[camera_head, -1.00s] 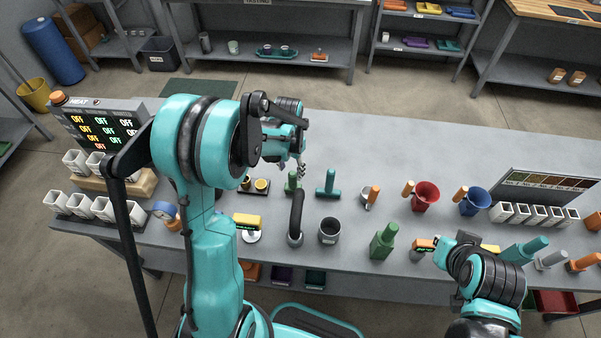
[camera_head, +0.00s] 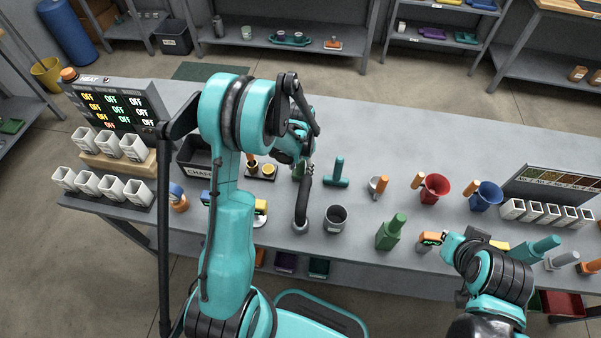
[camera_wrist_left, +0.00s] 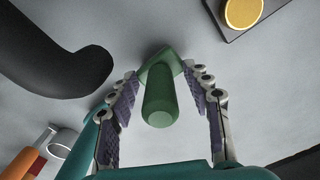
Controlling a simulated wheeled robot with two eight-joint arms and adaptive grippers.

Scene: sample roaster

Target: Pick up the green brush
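The green brush (camera_wrist_left: 161,98) stands on the grey table in the left wrist view, its round handle end pointing at the camera. My left gripper (camera_wrist_left: 165,84) is open, with one finger on each side of the handle and visible gaps to both. In the head view the brush (camera_head: 299,172) shows only in part beneath my left gripper (camera_head: 301,158), behind the black curved tube. My right gripper (camera_head: 452,244) is low at the right, beside an orange device (camera_head: 432,238); its fingers are not clear.
A teal T-shaped tool (camera_head: 337,173) stands right of the brush. A black curved tube (camera_head: 302,205) and a dark cup (camera_head: 335,219) are in front. A small tray with yellow-topped cups (camera_head: 262,170) is at the left. The table's back is clear.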

